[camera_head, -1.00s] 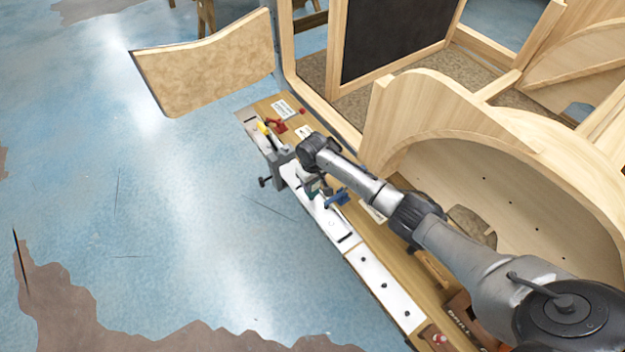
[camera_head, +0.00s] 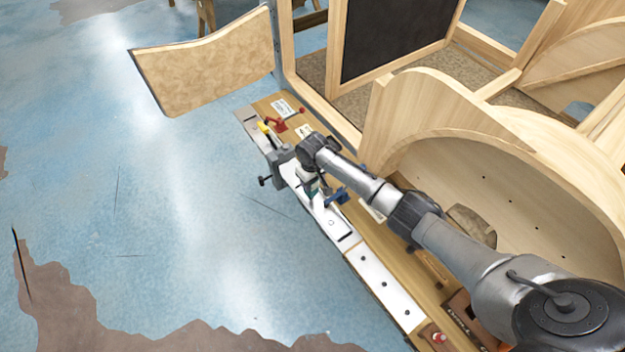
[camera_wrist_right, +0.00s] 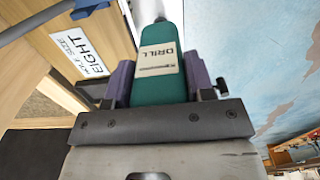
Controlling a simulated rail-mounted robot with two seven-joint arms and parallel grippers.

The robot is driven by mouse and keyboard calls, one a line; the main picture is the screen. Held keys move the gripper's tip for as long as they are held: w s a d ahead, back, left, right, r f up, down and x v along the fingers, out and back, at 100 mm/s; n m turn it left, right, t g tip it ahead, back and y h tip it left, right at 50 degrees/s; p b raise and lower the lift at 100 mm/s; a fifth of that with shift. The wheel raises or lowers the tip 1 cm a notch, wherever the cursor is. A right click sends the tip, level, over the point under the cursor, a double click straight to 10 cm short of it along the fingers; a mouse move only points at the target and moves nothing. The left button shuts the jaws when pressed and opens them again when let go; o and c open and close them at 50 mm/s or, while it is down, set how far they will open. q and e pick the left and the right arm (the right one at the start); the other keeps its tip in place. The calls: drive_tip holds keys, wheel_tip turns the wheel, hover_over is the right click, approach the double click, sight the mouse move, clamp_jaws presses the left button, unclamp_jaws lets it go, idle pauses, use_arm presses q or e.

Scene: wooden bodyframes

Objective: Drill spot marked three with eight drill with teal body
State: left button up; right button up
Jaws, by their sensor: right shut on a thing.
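My right gripper (camera_wrist_right: 160,85) is shut on a teal drill (camera_wrist_right: 160,45) labelled DRILL, one dark purple finger on each side of its body. In the head view the drill (camera_head: 313,188) is low over the long white strip on the bench, partly hidden by my right wrist. Its bit tip cannot be made out. A sign reading EIGHT, hole size (camera_wrist_right: 80,53), lies on the wood beside the drill in the wrist view. Dark spots show on the white strip (camera_head: 372,272); no mark for three is readable. My left gripper is not in view.
A blue clamp (camera_head: 337,196), a grey clamp (camera_head: 282,165) and a red clamp (camera_head: 276,124) stand along the wooden bench (camera_head: 318,131). A curved wooden frame (camera_head: 440,110) rises close on the right. The blue floor (camera_head: 170,250) on the left is clear.

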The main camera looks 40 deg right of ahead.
drive_tip(key=shift+f, duration=0.25)
idle(0.3)
drive_tip(key=shift+r, duration=0.2)
idle(0.3)
